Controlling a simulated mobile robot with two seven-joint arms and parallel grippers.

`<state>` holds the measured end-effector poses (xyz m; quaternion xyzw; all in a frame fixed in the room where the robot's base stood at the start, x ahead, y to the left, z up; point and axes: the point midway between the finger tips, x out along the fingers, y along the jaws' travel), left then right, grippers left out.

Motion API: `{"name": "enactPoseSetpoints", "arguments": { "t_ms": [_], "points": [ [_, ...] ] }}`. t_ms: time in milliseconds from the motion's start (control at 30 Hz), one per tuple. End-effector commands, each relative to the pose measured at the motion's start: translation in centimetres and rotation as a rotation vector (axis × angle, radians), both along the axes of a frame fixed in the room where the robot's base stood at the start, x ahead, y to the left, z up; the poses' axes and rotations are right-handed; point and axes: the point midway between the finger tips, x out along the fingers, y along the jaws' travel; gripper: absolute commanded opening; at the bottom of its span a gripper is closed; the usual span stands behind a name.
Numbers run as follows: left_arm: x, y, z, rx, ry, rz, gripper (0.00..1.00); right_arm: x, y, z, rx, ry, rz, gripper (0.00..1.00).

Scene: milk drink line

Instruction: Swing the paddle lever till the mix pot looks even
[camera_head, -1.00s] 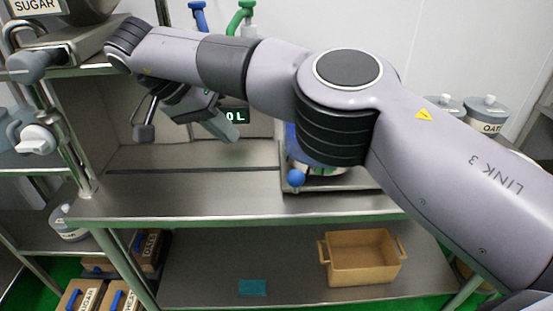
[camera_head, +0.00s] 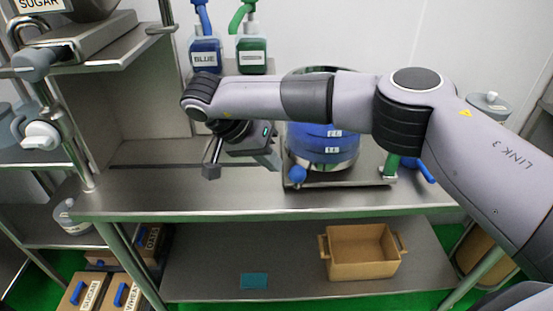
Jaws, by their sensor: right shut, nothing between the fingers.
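A blue handle (camera_head: 425,171) and a green post (camera_head: 390,166) show at the right. My right gripper (camera_head: 273,161) is shut and empty, just left of the pot, apart from the knob. My left gripper is out of view.
A blue bottle (camera_head: 205,56) and a green bottle (camera_head: 251,56) stand behind my right arm. The steel bench front (camera_head: 240,200) is clear. A tan crate (camera_head: 362,262) and a teal block (camera_head: 254,281) lie on the lower shelf. A sugar hopper (camera_head: 40,4) is at upper left.

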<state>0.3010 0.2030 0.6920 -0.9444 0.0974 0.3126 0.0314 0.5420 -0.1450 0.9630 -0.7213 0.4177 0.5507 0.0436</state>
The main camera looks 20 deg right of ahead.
Motion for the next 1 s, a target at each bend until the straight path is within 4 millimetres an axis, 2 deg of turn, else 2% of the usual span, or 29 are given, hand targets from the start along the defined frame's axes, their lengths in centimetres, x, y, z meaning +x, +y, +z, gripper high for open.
{"name": "enactPoseSetpoints", "arguments": {
  "t_ms": [200,733,1000],
  "points": [
    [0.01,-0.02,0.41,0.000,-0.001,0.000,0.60,-0.65,-0.93,-0.19,0.001,0.001,0.000,0.00],
    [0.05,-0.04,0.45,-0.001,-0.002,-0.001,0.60,-0.75,-1.07,-0.25,0.000,0.000,0.006,0.00],
    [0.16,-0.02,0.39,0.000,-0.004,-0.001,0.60,-0.17,-1.29,-0.24,-0.001,-0.001,0.110,0.00]
  ]
}}
